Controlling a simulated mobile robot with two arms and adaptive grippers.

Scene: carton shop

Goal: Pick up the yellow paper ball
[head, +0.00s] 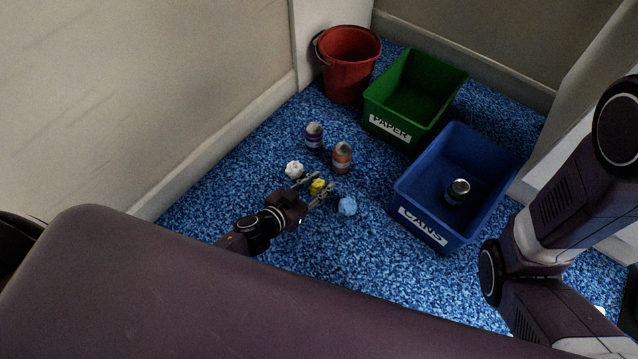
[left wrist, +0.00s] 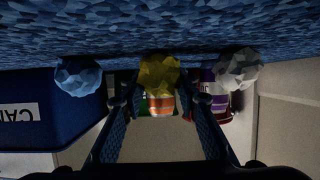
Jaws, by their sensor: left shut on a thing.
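The yellow paper ball (head: 317,187) is between the fingertips of my left gripper (head: 319,184) in the head view. In the left wrist view, which is upside down, the yellow ball (left wrist: 158,70) sits at the tips of my left gripper (left wrist: 157,92), which is shut on it. It is at or close to the blue carpet; I cannot tell whether it touches. A white paper ball (head: 294,169) lies to its left and a light blue one (head: 347,206) to its right. My right gripper is out of view.
An orange can (head: 342,157) and a purple can (head: 314,137) stand just beyond. The green PAPER bin (head: 392,126) and red bucket (head: 346,75) are behind them. The blue CANS bin (head: 425,227), with one can (head: 457,191) inside, is at right. A wall (head: 130,90) bounds the left.

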